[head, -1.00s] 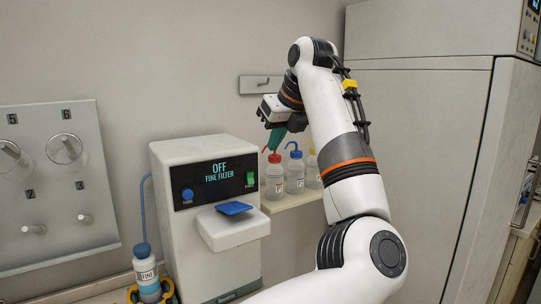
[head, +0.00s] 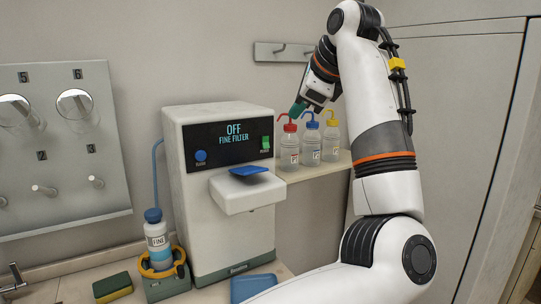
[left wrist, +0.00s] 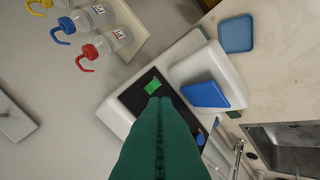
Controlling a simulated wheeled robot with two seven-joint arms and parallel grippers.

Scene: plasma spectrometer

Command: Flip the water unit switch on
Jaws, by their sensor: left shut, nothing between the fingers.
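The water unit (head: 226,225) is a white box with a black front panel; its display (head: 234,133) reads "OFF FINE FILTER". The green switch (head: 266,142) is at the panel's right end, and a round blue button (head: 200,156) is at the left. My left gripper (head: 297,109) is up and right of the switch, near the red-capped bottle in the picture. In the left wrist view its green fingers (left wrist: 160,101) are shut and empty, with tips just below the green switch (left wrist: 152,87) in the picture. They look apart from it, but the gap is unclear.
Wash bottles with red (head: 290,152), blue (head: 311,148) and yellow (head: 331,143) caps stand on a shelf right of the unit. A blue pad (head: 249,171) lies on the unit's ledge. A FINE bottle (head: 157,240) and sponge (head: 113,287) are at left.

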